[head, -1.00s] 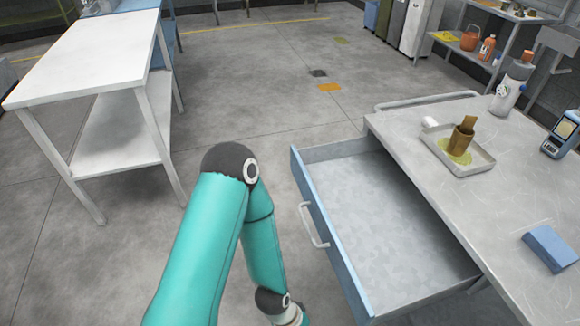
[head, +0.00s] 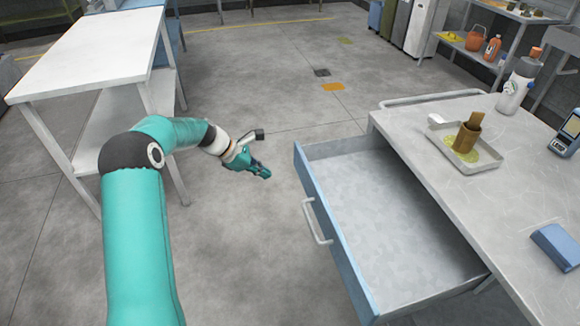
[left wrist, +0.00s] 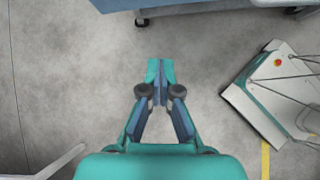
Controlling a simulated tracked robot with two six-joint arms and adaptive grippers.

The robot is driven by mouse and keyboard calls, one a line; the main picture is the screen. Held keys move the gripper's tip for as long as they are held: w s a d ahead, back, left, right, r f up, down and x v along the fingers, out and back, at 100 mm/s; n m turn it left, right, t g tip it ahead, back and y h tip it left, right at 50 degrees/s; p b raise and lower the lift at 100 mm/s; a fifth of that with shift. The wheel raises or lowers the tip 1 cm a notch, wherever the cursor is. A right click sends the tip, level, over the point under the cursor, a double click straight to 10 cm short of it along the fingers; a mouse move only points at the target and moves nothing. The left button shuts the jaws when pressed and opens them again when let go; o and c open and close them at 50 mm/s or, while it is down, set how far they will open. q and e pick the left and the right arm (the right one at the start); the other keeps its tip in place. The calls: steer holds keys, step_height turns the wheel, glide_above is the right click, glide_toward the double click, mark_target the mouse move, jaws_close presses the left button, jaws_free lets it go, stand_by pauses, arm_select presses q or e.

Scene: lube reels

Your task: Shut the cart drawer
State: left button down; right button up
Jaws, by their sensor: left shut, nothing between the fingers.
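The cart drawer (head: 385,225) is pulled well out of the cart (head: 440,190), toward the left of the head view. It has a blue front with a pale bar handle (head: 316,222) on its outer face, and its grey inside looks empty. My left gripper (head: 265,172) is left of the drawer front, apart from it, over open floor. Its fingers are shut with nothing between them. In the left wrist view the closed fingertips (left wrist: 160,72) point toward a blue edge at the top, above a caster wheel. My right gripper is not in view.
On the cart top are a tray (head: 468,155) with a brown cup, a white bottle (head: 518,85), a handheld device (head: 568,130) and a blue box (head: 556,247). A white table (head: 90,50) stands at the left. The floor between table and drawer is clear.

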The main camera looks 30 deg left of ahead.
mark_target(299, 168)
arm_select(q)
steer(key=a+r+n+t, duration=0.1)
steer(key=a+r+n, duration=0.15)
steer(key=r, duration=0.25)
steer(key=shift+m+h, duration=0.3)
steer(key=shift+m, duration=0.05)
steer(key=x, duration=0.4)
steer(key=w+r+p+x, duration=0.1)
steer(key=x, duration=0.6)
steer(key=shift+w+d+p, duration=0.3)
steer(key=shift+w+p, duration=0.05)
steer(key=shift+w, duration=0.2)
steer(key=shift+w+d+f, duration=0.1)
steer(key=shift+w+d, duration=0.2)
steer(key=shift+w, duration=0.1)
